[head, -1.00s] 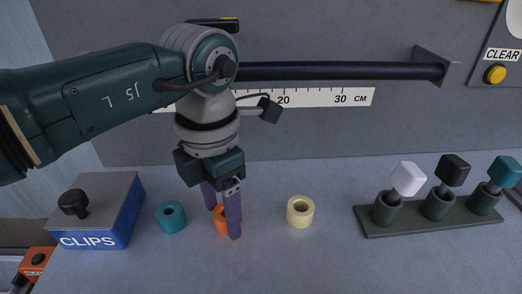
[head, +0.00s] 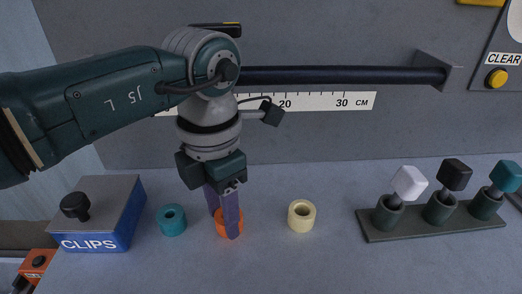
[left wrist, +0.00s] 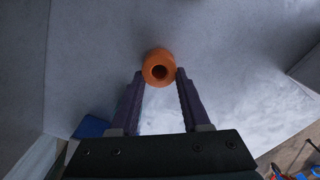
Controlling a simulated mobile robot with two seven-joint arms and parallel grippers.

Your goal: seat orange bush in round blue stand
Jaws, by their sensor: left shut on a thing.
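The orange bush (head: 221,231) is a short ring with a hole in its top, on the grey bench left of centre. My left gripper (head: 226,226) points down with its purple fingers shut on the bush. In the left wrist view the bush (left wrist: 159,66) sits between the fingertips (left wrist: 160,76). I cannot tell whether it is lifted off the bench. I make out no round blue stand in either view. My right gripper is not in view.
A teal bush (head: 172,219) stands left of the gripper and a cream bush (head: 302,216) right of it. A blue CLIPS box (head: 103,226) with a black knob is at the left. A dark rack (head: 432,226) with white, black and teal-topped pegs stands at the right. Front bench is clear.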

